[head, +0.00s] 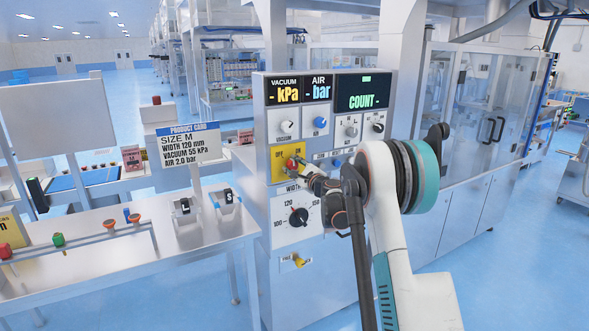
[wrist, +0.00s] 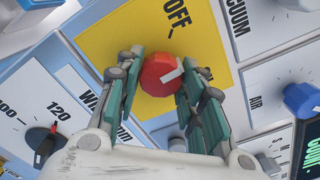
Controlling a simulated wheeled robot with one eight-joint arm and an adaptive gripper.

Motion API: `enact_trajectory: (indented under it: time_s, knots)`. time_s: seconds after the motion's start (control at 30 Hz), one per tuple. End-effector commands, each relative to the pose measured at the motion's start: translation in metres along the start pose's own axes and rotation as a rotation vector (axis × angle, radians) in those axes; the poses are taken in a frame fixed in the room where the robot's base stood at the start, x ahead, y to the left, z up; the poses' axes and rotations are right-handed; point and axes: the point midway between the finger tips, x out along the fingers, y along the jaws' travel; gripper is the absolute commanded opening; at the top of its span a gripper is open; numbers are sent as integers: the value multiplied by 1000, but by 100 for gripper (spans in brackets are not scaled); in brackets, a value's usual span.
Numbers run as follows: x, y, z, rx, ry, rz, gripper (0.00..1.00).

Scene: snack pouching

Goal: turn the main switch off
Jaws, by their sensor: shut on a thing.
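The main switch is a red faceted knob (wrist: 162,75) on a yellow plate (wrist: 110,38) marked OFF. It also shows in the head view (head: 291,163), left of my gripper, on the lower left of the control panel's upper box. My gripper (wrist: 160,88) is shut on the knob, one finger on each side. In the wrist view the knob's white mark points right and slightly up, toward the right finger, not straight at the word OFF. A label by that finger is mostly hidden. In the head view my gripper (head: 301,170) partly covers the knob and plate.
A width dial (head: 299,216) sits below the plate, and a vacuum knob (head: 285,128) and a blue air knob (head: 320,123) above it. The panel displays (head: 366,92) show dashes. A bench (head: 150,270) with a product card (head: 187,143) stands at left.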

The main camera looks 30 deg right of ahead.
Motion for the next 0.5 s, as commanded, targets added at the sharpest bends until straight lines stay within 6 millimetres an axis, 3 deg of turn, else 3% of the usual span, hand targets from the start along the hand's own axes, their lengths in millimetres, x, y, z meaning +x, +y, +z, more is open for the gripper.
enact_trajectory:
  time_s: [0.5]
  knots:
    - [0, 0, 0, -468, -1, 1, 12]
